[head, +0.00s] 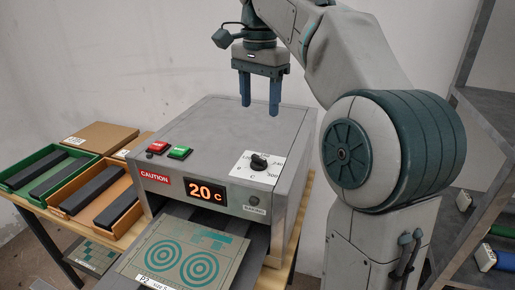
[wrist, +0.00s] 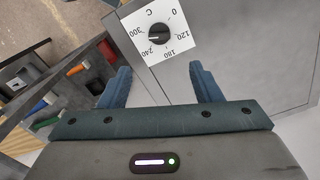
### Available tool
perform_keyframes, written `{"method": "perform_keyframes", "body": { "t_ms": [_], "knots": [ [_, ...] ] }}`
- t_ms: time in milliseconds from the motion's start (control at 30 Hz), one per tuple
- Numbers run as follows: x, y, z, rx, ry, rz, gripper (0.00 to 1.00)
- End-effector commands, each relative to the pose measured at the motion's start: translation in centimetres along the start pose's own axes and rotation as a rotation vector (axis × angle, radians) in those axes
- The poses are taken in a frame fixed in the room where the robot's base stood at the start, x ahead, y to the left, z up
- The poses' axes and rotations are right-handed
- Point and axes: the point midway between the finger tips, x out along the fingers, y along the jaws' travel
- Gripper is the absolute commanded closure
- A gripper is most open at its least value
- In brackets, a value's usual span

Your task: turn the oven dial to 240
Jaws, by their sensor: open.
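The oven (head: 240,130) is a grey box with an orange display (head: 205,194) reading 20 C. Its black round dial (head: 259,161) sits on a white scale plate on top, near the front right. In the wrist view the dial (wrist: 158,34) is at the top middle, with 0, 120, 180, 240 and 300 printed around it. I cannot tell for sure which mark the knob points to. My gripper (head: 259,107) hangs fingers down above the oven top, behind the dial and apart from it. In the wrist view my gripper (wrist: 159,68) is open and empty.
Red (head: 158,146) and green (head: 180,152) buttons sit on the oven's top left. A patterned plate (head: 160,268) lies at the front opening. Green (head: 20,179) and orange (head: 70,192) trays with dark bars stand left. Grey shelves (head: 480,110) stand right. Space above the oven is free.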

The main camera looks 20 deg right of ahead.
Motion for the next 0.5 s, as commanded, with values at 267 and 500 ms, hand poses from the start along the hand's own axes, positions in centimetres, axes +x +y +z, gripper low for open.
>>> {"method": "perform_keyframes", "body": {
  "t_ms": [267, 500],
  "knots": [
    [4.9, 0.1, 0.0, 0.002, 0.001, 0.003, 0.42],
    [9.4, 0.1, 0.0, 0.0, -0.001, 0.003, 0.42]
  ]
}}
